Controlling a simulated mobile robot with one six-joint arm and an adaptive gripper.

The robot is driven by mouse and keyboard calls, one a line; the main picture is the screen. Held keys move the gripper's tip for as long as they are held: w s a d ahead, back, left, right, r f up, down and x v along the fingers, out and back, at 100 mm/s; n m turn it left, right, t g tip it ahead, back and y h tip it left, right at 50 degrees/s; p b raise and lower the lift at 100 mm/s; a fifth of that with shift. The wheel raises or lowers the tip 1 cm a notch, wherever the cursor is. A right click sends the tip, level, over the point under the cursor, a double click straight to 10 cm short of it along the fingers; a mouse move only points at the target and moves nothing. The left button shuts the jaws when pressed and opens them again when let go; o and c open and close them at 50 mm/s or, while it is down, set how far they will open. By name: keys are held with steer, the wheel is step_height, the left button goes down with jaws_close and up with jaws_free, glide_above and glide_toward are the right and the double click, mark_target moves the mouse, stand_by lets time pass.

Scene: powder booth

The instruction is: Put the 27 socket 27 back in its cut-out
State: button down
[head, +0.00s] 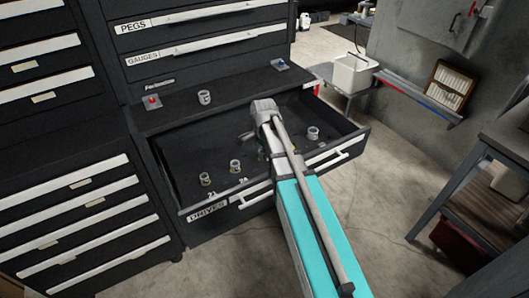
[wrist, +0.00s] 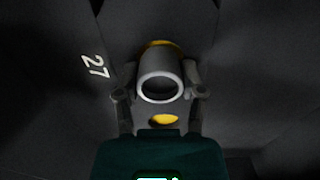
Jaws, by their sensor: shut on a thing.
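In the wrist view, a grey ring-ended socket (wrist: 160,68) sits between the two fingers of my gripper (wrist: 161,80), which is shut on it. The number 27 (wrist: 95,66) is printed on the dark drawer surface to its left. Yellow shows just behind the socket, and a yellow oval (wrist: 163,119) shows between the fingers, nearer my palm. I cannot tell whether the socket is in a cut-out or above it. In the head view, my arm reaches over the open drawer (head: 180,160) marked DRIVES, and it mostly hides my gripper and the held socket.
Other sockets stand in the drawer: two at front left (head: 205,179) (head: 235,166) and one at right (head: 313,133). Another socket (head: 204,97) stands on the ledge behind, between a red-topped piece (head: 152,102) and a blue-topped piece (head: 280,65). The drawer's front wall is a raised edge.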

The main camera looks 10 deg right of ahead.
steer(key=shift+f, duration=0.2)
stand_by(0.3)
steer(key=shift+c, duration=0.6)
jaws_free()
steer(key=shift+r, duration=0.1)
